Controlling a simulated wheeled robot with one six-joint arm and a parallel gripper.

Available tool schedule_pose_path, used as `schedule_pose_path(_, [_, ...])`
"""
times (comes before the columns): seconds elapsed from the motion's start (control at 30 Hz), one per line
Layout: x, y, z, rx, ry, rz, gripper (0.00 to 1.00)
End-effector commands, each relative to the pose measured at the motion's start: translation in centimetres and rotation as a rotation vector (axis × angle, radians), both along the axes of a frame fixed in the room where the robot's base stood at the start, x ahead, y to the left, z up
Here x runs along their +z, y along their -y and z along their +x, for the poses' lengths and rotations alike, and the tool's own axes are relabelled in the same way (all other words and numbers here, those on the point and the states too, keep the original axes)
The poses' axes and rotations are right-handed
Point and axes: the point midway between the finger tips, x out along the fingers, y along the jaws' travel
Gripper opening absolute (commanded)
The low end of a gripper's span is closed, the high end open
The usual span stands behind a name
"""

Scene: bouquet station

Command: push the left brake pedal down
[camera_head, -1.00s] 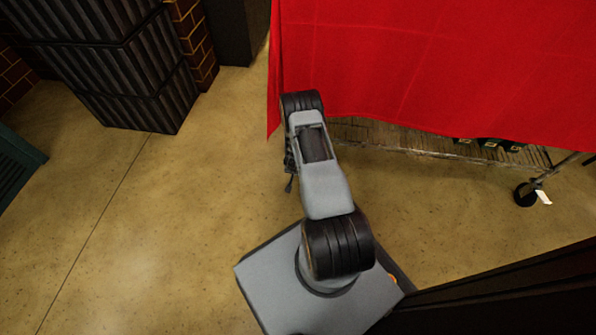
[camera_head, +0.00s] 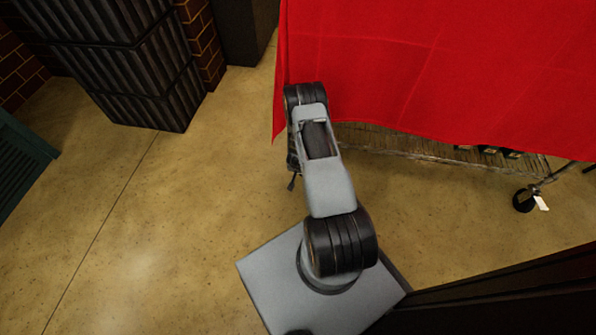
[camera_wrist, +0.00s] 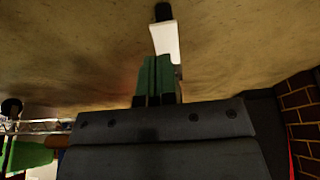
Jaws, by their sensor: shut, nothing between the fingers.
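In the wrist view, my gripper (camera_wrist: 157,62) has green fingers, shut together with nothing between them. A white brake pedal (camera_wrist: 165,38) lies just beyond the fingertips and overlaps them in the picture. I cannot tell whether they touch. A black caster wheel (camera_wrist: 162,12) shows at the far end of this pedal. In the head view, my arm reaches to the left edge of the red-draped cart, and my gripper and this pedal are hidden there. Another white pedal (camera_head: 541,203) sits on the right caster (camera_head: 524,199) of the cart.
A red cloth (camera_head: 440,70) hangs over the cart, above its wire lower shelf (camera_head: 400,145). Dark ribbed crates (camera_head: 130,70) stand at the upper left by a brick wall (camera_head: 203,40). A dark panel edge (camera_head: 500,290) is at lower right. The floor (camera_head: 150,230) on the left is clear.

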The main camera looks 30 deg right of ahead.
Motion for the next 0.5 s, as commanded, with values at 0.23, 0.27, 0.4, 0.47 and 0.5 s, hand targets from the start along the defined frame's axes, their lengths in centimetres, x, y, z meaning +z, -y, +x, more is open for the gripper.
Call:
schedule_pose_path(0.23, [4.0, -2.7, -2.6, 0.004, 0.000, 0.000, 0.00])
schedule_pose_path(0.27, [4.3, -3.0, -2.9, 0.005, -0.002, 0.001, 0.00])
schedule_pose_path(0.4, [5.6, -4.0, -3.9, 0.005, -0.001, 0.001, 0.00])
schedule_pose_path(0.47, [6.0, -4.3, -4.2, 0.005, -0.001, 0.000, 0.00])
schedule_pose_path(0.5, [6.2, -4.5, -4.4, 0.005, -0.001, 0.000, 0.00])
